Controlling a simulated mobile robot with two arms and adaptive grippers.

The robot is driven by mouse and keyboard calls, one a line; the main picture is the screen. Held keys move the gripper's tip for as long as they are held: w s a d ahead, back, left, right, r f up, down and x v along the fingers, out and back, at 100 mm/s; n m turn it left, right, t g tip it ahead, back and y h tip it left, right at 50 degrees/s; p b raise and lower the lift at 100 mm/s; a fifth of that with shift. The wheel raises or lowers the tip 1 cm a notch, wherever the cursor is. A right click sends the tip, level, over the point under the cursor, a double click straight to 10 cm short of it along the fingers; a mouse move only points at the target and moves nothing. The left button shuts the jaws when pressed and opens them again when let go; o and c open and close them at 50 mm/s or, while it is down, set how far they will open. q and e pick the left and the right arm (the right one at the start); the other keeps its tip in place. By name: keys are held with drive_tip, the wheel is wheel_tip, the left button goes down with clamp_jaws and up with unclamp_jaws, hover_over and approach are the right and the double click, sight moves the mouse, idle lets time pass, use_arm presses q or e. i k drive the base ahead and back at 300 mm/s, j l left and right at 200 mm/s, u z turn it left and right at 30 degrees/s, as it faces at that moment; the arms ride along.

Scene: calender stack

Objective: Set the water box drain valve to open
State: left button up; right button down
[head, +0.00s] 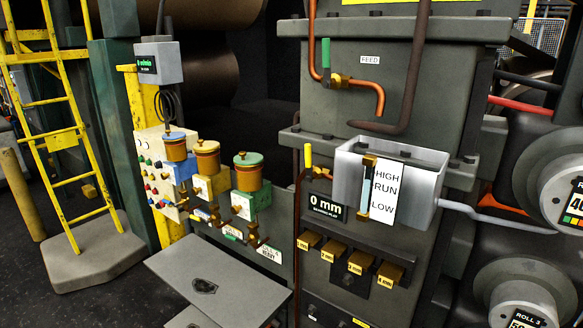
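The water box (425,160) is an open-topped pale metal box on the grey machine frame. Its front has a sight glass (366,188) and a white HIGH / RUN / LOW plate (387,194). At its left side is a brass valve (320,173) with a yellow handle (308,155) standing upright; a dark reddish pipe (297,225) runs down from there. I see no label naming this valve as the drain. Above, a green-handled valve (326,54) sits on a copper pipe near the FEED label (370,60), handle upright. Neither gripper is in view.
A display reading 0 mm (327,207) is below the yellow-handled valve, above several brass blocks (333,250) on a dark bar. Left are capped brass cups (207,158) and a button panel (153,165). Rolls (537,290) stand at right, a yellow ladder (45,110) far left.

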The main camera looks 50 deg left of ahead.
sight(309, 177)
drive_tip(key=u, duration=1.5)
